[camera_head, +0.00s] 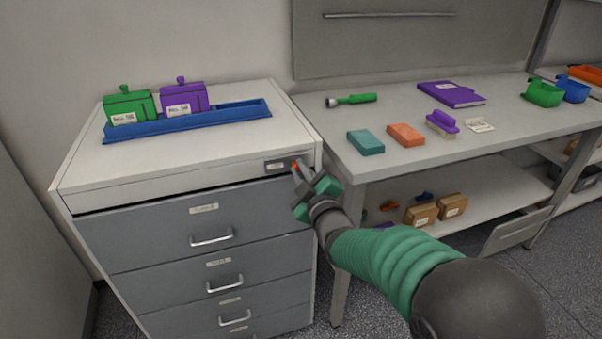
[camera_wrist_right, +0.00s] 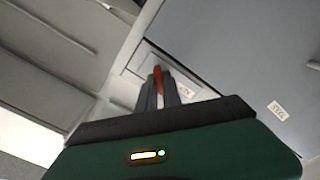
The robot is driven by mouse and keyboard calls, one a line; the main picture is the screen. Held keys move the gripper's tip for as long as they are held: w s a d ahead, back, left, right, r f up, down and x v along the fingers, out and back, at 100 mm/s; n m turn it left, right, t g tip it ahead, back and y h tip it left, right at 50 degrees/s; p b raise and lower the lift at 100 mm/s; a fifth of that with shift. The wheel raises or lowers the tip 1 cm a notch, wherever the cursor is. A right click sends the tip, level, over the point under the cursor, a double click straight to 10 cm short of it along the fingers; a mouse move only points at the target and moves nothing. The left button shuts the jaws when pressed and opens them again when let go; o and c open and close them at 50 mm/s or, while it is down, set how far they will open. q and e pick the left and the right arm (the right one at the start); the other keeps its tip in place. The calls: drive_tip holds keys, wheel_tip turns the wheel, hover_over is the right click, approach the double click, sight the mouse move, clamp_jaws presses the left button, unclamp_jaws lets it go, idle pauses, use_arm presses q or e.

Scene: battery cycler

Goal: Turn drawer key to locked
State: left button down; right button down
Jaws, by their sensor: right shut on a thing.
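The key (camera_head: 294,165) is small and orange-red and sits at the lock plate (camera_head: 277,166) near the top right corner of the drawer cabinet (camera_head: 195,233). My right gripper (camera_head: 298,171) is shut on the key. In the right wrist view the orange-red key (camera_wrist_right: 157,75) shows between the two grey fingers (camera_wrist_right: 158,90), in front of the lock plate (camera_wrist_right: 135,62). The fingers hide part of the key, and I cannot tell which way the lock is turned. My left gripper is not in view.
A blue tray (camera_head: 235,117) with a green box (camera_head: 128,104) and a purple box (camera_head: 184,97) stands on the cabinet. A bench (camera_head: 400,168) at the right holds a flashlight (camera_head: 350,100), teal and orange blocks, a brush and a purple binder. The cabinet drawers are closed.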

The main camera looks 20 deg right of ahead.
drive_tip(key=shift+a+f+n+b, duration=0.1)
drive_tip(key=shift+f+n+b, duration=0.1)
drive_tip(key=shift+n, duration=1.9)
drive_tip(key=shift+a+f+n+b, duration=0.1)
drive_tip(key=shift+f+n+b, duration=0.1)
drive_tip(key=shift+n, duration=1.9)
drive_tip(key=shift+f, duration=0.1)
drive_tip(key=c, duration=1.5)
unclamp_jaws()
drive_tip(key=shift+s, duration=0.1)
drive_tip(key=shift+r, duration=0.25)
